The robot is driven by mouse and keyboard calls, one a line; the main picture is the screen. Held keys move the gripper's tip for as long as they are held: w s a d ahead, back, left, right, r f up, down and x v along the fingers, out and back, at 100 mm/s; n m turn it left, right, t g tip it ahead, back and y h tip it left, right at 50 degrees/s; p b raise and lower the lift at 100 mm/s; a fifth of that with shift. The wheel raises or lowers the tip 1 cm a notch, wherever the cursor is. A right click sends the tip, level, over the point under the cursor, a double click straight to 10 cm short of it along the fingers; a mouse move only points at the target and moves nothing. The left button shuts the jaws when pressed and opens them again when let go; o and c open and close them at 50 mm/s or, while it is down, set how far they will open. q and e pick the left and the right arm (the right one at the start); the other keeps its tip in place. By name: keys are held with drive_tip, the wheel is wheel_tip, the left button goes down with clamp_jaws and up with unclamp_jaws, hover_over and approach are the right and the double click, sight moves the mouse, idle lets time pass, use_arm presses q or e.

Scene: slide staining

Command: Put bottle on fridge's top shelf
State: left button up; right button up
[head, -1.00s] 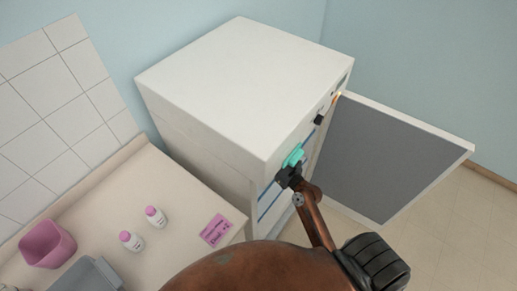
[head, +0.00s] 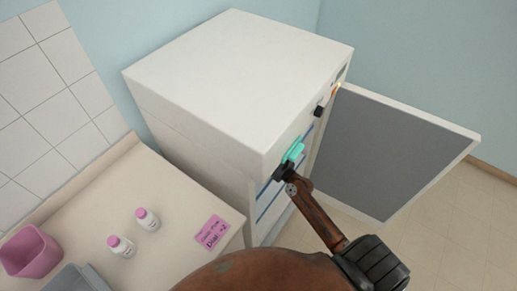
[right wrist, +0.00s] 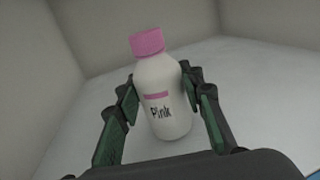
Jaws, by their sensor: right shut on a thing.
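A white bottle with a pink cap and the label "Pink" (right wrist: 160,105) is in my right gripper (right wrist: 163,92), with one finger on each side of it. In the right wrist view it stands slightly tilted inside a pale-walled compartment; whether its base touches the pale floor (right wrist: 265,75) cannot be told. In the head view, the white fridge (head: 235,80) has its door (head: 395,155) swung open to the right. My right arm reaches to the fridge's open front near the top, with a teal part at its end; the fingers and held bottle are hidden there. My left gripper is out of view.
Two pink-capped bottles (head: 147,220) (head: 121,247) stand on the counter (head: 90,215) left of the fridge. A pink label card (head: 212,232), a pink container (head: 32,250) and a grey tray (head: 75,280) are also there. The open door bounds the right side.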

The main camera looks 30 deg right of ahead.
drive_tip(key=o, duration=0.8)
drive_tip(key=shift+f, duration=0.15)
drive_tip(key=o, duration=0.5)
drive_tip(key=shift+c, duration=0.2)
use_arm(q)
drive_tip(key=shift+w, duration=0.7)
use_arm(e)
drive_tip(key=shift+r, duration=0.25)
drive_tip(key=s, duration=0.3)
drive_tip(key=s+d+b, duration=0.1)
drive_tip(key=s, duration=0.3)
drive_tip(key=s+b, duration=0.1)
drive_tip(key=s, duration=0.3)
drive_tip(key=shift+d+f, duration=0.15)
drive_tip(key=shift+d, duration=0.2)
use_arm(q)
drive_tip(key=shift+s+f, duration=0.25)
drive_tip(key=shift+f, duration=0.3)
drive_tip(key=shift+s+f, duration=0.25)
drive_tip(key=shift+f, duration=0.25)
use_arm(e)
drive_tip(key=shift+s, duration=0.4)
